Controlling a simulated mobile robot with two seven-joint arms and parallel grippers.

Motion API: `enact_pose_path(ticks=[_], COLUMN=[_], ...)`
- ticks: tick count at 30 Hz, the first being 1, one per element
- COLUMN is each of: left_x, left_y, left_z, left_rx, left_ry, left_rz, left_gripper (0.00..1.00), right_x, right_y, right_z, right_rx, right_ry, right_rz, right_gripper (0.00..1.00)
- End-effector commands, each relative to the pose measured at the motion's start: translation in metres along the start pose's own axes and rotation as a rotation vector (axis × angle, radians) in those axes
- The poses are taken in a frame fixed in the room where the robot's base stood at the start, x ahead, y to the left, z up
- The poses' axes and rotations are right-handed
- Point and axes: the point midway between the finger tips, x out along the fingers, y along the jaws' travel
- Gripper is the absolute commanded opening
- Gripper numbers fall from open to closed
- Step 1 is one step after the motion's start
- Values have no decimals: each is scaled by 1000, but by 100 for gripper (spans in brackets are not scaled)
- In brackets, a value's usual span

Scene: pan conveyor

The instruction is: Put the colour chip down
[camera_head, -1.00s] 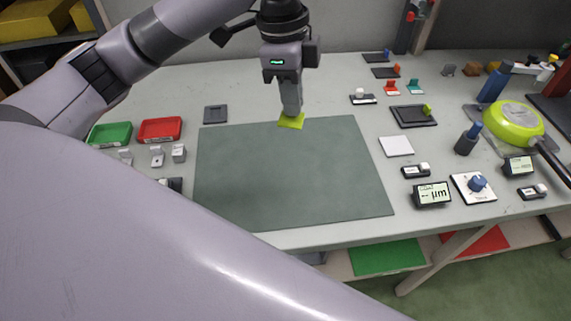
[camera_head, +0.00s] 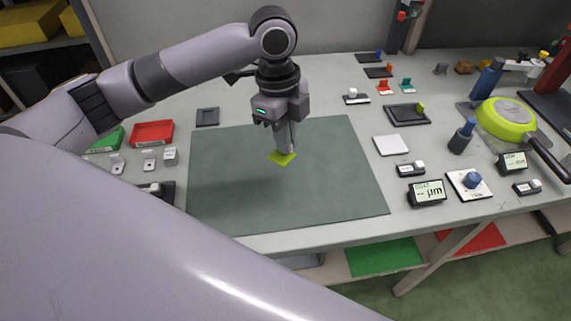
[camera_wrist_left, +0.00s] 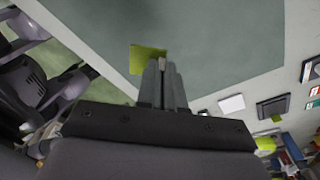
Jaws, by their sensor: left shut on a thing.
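The colour chip (camera_head: 282,159) is a small flat yellow-green square. My left gripper (camera_head: 284,150) is shut on it and holds it over the upper middle of the grey-green mat (camera_head: 290,205). It looks raised above the mat, though the exact gap is hard to tell. In the left wrist view the chip (camera_wrist_left: 148,60) sticks out beyond the closed fingertips (camera_wrist_left: 160,66), which hide part of it. My right gripper is not in view.
A dark square holder (camera_head: 207,117) lies beyond the mat's upper left corner. Red (camera_head: 152,133) and green trays stand at left. A white square plate (camera_head: 390,146), gauges (camera_head: 427,193) and a green pan (camera_head: 505,119) are at right. The mat is bare.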

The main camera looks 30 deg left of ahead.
Motion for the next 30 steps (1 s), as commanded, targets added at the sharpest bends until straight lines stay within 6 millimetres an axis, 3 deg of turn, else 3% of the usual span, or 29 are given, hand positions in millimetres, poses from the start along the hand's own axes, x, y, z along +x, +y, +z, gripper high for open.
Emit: enact_pose_path(ticks=[3,11,18,29,30], left_x=[23,43,77,80,81], left_y=[0,0,0,0,0], left_z=[3,6,10,10,10], left_rx=[-3,-2,-3,-2,-1], left_ry=[0,-1,-1,0,0], left_rz=[1,1,1,-1,-1], left_gripper=[0,0,0,0,10], right_x=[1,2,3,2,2], right_y=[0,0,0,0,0], right_z=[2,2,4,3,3], right_rx=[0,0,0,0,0], right_ry=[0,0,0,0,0], right_rz=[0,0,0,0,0], right_gripper=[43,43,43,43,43])
